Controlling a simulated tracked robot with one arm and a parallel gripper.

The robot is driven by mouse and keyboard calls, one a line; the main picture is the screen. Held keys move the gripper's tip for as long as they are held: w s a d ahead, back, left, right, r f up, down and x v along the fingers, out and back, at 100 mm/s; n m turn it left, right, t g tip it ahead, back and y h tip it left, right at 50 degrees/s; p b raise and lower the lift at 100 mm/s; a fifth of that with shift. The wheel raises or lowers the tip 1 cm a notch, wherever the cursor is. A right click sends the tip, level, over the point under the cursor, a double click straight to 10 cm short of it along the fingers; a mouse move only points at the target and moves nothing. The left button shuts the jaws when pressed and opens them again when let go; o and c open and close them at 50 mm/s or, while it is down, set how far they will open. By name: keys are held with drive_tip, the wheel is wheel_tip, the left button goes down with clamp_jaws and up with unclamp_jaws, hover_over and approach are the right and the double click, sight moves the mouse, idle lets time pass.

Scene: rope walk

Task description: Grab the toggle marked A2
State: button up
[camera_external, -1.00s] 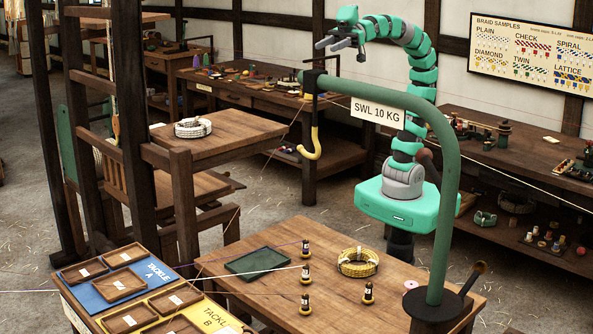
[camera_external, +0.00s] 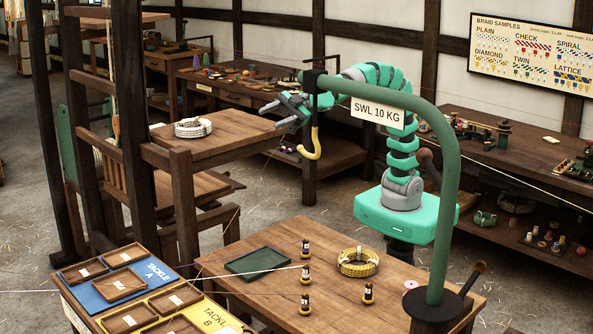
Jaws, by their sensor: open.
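Several small dark upright pieces with yellowish bases and white labels stand on the near wooden table: a back one (camera_external: 305,248), a middle one (camera_external: 305,273), a front one (camera_external: 305,303) and a right one (camera_external: 368,293). Their labels are too small to read, so I cannot tell which, if any, is the toggle A2. Thin lines run left from some of them. My gripper (camera_external: 271,116) is open and empty, high above and behind the near table, left of the hook post.
A green arched post (camera_external: 447,200) with a yellow hook (camera_external: 314,146) and a sign (camera_external: 378,114) rises over the table. A rope coil (camera_external: 357,262) and a dark green tray (camera_external: 262,262) lie on it. Labelled wooden trays (camera_external: 124,297) sit at left on blue and yellow panels.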

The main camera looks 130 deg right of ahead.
drive_tip(key=w+a+f+n+g+y+b, duration=0.1)
drive_tip(key=a+f+n+y, duration=0.15)
drive_tip(key=f, duration=0.35)
drive_tip(key=w+a+f+n+g+y, duration=0.1)
drive_tip(key=w+a+f+g, duration=0.15)
drive_tip(key=f, duration=0.35)
drive_tip(key=n+g+y+b, duration=0.4)
drive_tip(key=n+g+y, duration=0.25)
drive_tip(key=g, duration=0.75)
approach(371, 293)
drive_tip(key=b+x, duration=0.1)
drive_tip(key=x, duration=0.4)
drive_tip(key=shift+s+a, duration=0.1)
drive_tip(key=shift+b+x, duration=1.05)
drive_tip(key=shift+x, duration=1.6)
clamp_jaws()
